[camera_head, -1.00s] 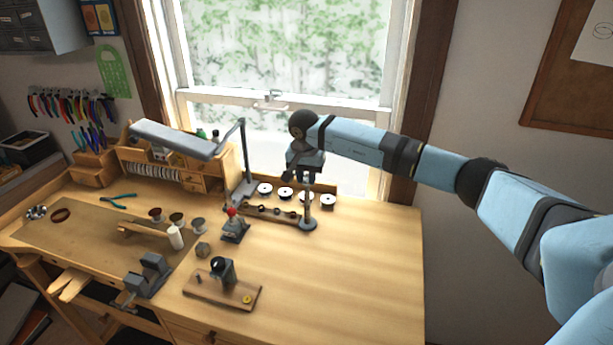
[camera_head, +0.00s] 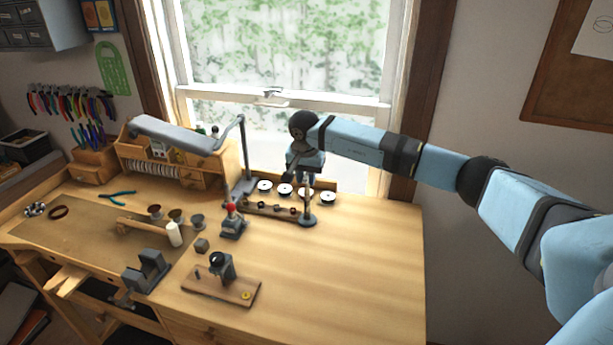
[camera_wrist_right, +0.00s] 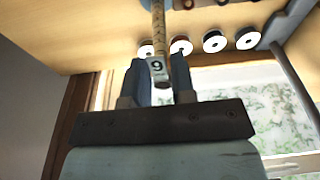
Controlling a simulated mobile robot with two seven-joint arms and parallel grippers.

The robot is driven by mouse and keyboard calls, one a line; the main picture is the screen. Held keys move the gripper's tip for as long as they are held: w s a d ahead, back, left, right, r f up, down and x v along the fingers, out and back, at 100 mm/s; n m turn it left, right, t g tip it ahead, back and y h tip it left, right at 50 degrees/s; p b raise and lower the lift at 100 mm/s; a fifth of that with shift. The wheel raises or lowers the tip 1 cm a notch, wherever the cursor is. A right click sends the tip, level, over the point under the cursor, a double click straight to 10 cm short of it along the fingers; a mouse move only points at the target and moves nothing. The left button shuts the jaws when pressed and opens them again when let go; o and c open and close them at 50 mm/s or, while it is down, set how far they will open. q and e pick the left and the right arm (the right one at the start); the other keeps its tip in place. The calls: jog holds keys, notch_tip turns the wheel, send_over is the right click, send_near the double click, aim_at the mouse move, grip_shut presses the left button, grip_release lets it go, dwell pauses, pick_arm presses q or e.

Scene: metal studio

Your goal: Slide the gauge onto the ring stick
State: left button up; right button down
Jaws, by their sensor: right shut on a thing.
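My right gripper (camera_head: 296,178) is over the stick's upper end, coming from the right. In the wrist view the right gripper (camera_wrist_right: 159,72) is shut on the gauge, whose white tag (camera_wrist_right: 157,68) reads 9. The gauge lines up with the stick in that view. I cannot tell whether its ring is around the shaft. My left gripper is not in view.
White spools (camera_head: 285,189) stand close behind and left of the stick. A lamp (camera_head: 180,137) and a small red-knobbed tool (camera_head: 234,222) stand to the left. A wooden stand (camera_head: 220,284) is at the front. The bench's right side (camera_head: 360,260) is clear. The window is behind.

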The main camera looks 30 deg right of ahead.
jog(key=shift+s+a+f, duration=0.1)
jog(key=shift+s+f, duration=0.05)
jog(key=shift+f, duration=0.35)
jog(key=shift+s+a+f, duration=0.1)
jog(key=shift+f, duration=0.35)
jog(key=shift+w+d+f, duration=0.1)
jog(key=shift+w+d, duration=0.05)
jog(key=c, duration=0.9)
grip_release()
jog(key=shift+r, duration=0.3)
jog(key=shift+w+d+f, duration=0.1)
jog(key=shift+w, duration=0.05)
jog(key=shift+r, duration=0.3)
jog(key=r+b, duration=0.1)
jog(key=r, duration=0.3)
jog(key=s+a+r, duration=0.1)
jog(key=r, duration=0.3)
jog(key=r+b, duration=0.1)
jog(key=r, duration=0.4)
jog(key=shift+s+a+b, duration=0.15)
jog(key=shift+a+b, duration=0.1)
jog(key=shift+b, duration=0.1)
